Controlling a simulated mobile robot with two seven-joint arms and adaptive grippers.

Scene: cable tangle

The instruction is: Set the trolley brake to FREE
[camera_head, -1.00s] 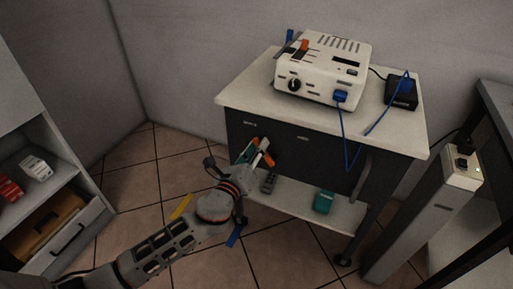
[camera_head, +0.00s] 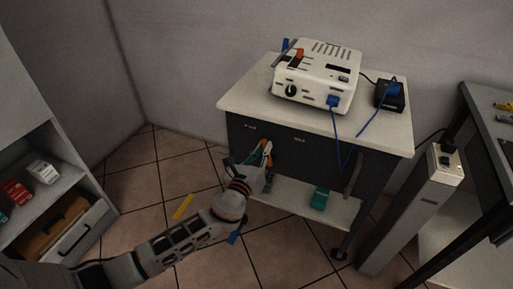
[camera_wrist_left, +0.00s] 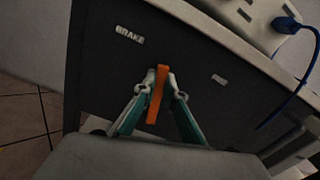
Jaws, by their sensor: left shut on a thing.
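The trolley (camera_head: 238,104) has a white top and a dark front panel. An orange brake lever (camera_wrist_left: 156,96) stands out from this panel and points up, slightly tilted, in the left wrist view. A label reading BRAKE (camera_wrist_left: 130,35) is to its upper left. A smaller label (camera_wrist_left: 219,79) to its right is too blurred to read. My left gripper (camera_head: 264,152) is at the panel, its teal-and-white fingers (camera_wrist_left: 161,82) shut on the lever from both sides. My right gripper is not in view.
A white device (camera_head: 318,78) with a blue cable (camera_head: 337,140) and a black box (camera_head: 390,95) sit on the trolley. A post with a socket (camera_head: 440,172) and a dark bench stand at right. An open drawer (camera_head: 75,245) is at left.

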